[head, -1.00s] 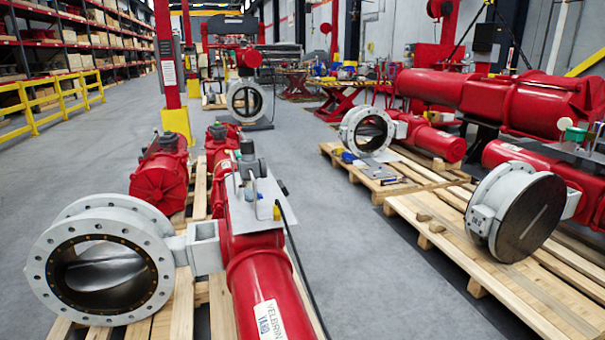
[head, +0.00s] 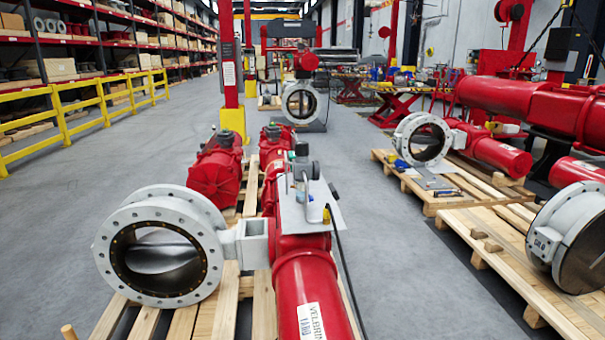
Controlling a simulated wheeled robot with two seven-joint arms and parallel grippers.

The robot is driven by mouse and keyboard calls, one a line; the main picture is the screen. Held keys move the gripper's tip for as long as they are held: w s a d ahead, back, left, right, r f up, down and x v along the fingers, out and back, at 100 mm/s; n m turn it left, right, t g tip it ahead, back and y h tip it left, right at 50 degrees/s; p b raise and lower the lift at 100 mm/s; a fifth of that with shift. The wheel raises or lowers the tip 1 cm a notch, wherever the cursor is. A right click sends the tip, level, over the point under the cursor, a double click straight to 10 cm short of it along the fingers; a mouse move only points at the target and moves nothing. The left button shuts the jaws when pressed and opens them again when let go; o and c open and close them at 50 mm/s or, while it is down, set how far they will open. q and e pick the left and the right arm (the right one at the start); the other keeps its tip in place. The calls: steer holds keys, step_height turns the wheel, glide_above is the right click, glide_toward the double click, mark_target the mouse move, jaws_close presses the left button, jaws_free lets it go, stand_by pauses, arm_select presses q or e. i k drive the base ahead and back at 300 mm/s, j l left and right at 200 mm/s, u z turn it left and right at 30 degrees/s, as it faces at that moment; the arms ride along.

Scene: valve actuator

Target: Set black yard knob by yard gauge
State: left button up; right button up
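The near red valve actuator (head: 306,285) lies on a wooden pallet, with a white label on its cylinder that is only partly readable. A grey metal plate (head: 318,212) sits on top of it. A dark grey round fitting (head: 303,162), possibly the gauge, stands at the plate's far end; its face cannot be made out. A small black piece (head: 334,191), possibly the knob, shows at the plate's right edge; it is too small to tell. A yellow-topped small part (head: 326,215) stands on the plate. Neither gripper is in view.
A large white flanged valve (head: 158,252) is joined to the actuator's left. A black cable (head: 345,270) hangs along its right side. Pallets with more valves, such as the right one (head: 480,245), stand at right. Grey floor (head: 400,270) is clear between them. A yellow railing (head: 85,105) runs at left.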

mark_target(301, 149)
steer(key=i+l, duration=0.1)
steer(key=l, duration=0.35)
steer(key=i+l+z, duration=0.1)
steer(key=l, duration=0.4)
steer(key=i+l, duration=0.1)
steer(key=l, duration=0.35)
steer(key=i+l+z, duration=0.1)
steer(key=l, duration=0.35)
steer(key=i+l, duration=0.15)
steer(key=l, duration=0.3)
steer(key=i+l+u, duration=0.8)
steer(key=l, duration=0.15)
steer(key=l+u, duration=0.3)
steer(key=i+l+u, duration=0.25)
steer(key=l, duration=0.25)
steer(key=l+u, duration=0.3)
steer(key=l, duration=0.15)
steer(key=l+u, duration=0.25)
steer(key=l, duration=0.2)
